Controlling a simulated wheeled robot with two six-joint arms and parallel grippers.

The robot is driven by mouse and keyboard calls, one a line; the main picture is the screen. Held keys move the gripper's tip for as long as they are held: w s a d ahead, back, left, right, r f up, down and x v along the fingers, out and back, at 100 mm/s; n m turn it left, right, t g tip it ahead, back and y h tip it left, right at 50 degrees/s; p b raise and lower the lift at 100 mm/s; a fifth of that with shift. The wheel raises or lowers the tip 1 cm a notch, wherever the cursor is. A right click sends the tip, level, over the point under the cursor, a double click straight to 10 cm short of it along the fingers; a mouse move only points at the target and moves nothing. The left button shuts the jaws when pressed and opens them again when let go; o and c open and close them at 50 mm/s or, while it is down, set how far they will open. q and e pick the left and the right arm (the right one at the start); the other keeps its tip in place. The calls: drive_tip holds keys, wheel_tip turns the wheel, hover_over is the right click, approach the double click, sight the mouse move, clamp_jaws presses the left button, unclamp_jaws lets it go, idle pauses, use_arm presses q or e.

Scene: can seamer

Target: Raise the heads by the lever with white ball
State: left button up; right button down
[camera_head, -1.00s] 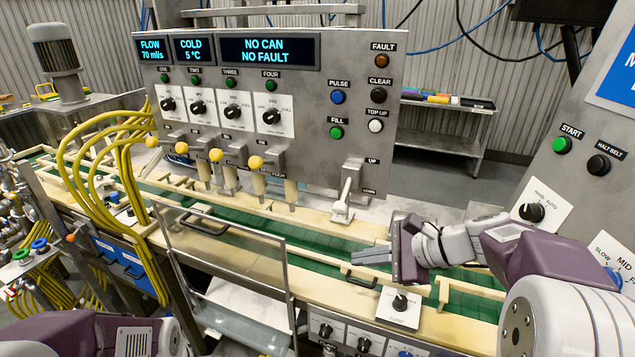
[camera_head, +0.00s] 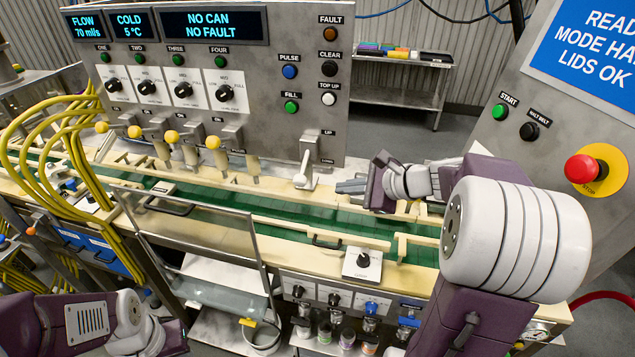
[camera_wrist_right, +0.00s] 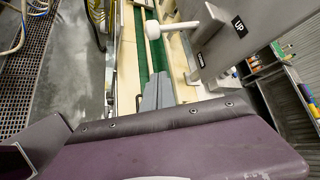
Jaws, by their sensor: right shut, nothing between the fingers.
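The lever with the white ball (camera_head: 300,180) hangs from the front of the filler panel, beside the UP and DOWN labels, with its ball end low. In the right wrist view the white ball (camera_wrist_right: 152,30) stands just beyond my fingertips, its rod running right to the panel. My right gripper (camera_head: 342,187) is shut and empty, to the right of the ball and apart from it. Its closed fingers also show in the right wrist view (camera_wrist_right: 158,82). My left arm is at the lower left in the head view; its fingers do not show.
Several yellow-ball levers (camera_head: 172,137) line the panel (camera_head: 260,90) to the left. The green conveyor (camera_head: 270,218) runs below, with a clear guard (camera_head: 205,240) in front. A control panel with a red stop button (camera_head: 582,168) stands at the right.

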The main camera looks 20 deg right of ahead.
sight(304, 166)
drive_tip(key=w+a+p, duration=0.2)
drive_tip(key=w+a, duration=0.2)
drive_tip(key=a, duration=0.1)
drive_tip(key=shift+w+a+f, duration=0.15)
drive_tip(key=shift+a+f, duration=0.1)
drive_tip(key=shift+f, duration=0.15)
drive_tip(key=shift+w+d, duration=0.1)
drive_tip(key=shift+w, duration=0.05)
wheel_tip(304, 166, up, 8)
drive_tip(key=m+g+y+p, duration=0.1)
drive_tip(key=g+p, duration=0.1)
drive_tip(key=p, duration=0.8)
drive_tip(key=shift+s+f+m+p, duration=0.2)
drive_tip(key=shift+m+p, duration=0.1)
drive_tip(key=shift+p, duration=0.1)
drive_tip(key=shift+r, duration=0.1)
